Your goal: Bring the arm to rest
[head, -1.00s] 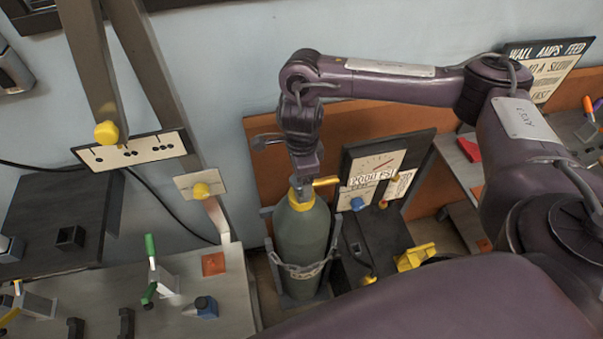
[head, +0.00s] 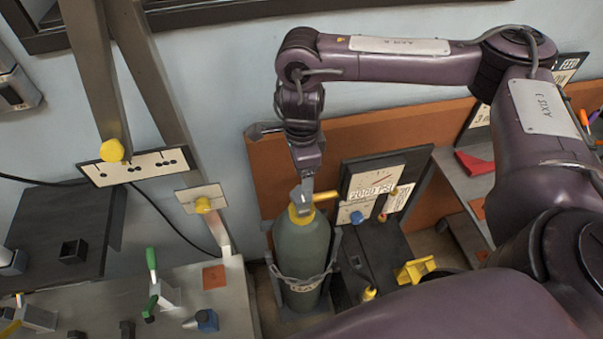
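My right arm, purple with plates marked AXIS, comes in from the right, bends at the upper middle and hangs down over a green gas cylinder (head: 301,250). Its gripper (head: 304,186) is at the cylinder's top, just above the yellow collar (head: 301,215). The fingers are small and merge with the grey valve parts, so I cannot tell whether they touch or grip anything. A yellow handle (head: 326,196) sticks out to the right beside the gripper. My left gripper is not in view.
A gauge panel (head: 373,180) stands right of the cylinder, before an orange board (head: 390,125). A grey bench (head: 228,310) with small clamps is at lower left. A red piece (head: 474,163) lies on the right bench. A yellow bracket (head: 414,270) sits low in the middle.

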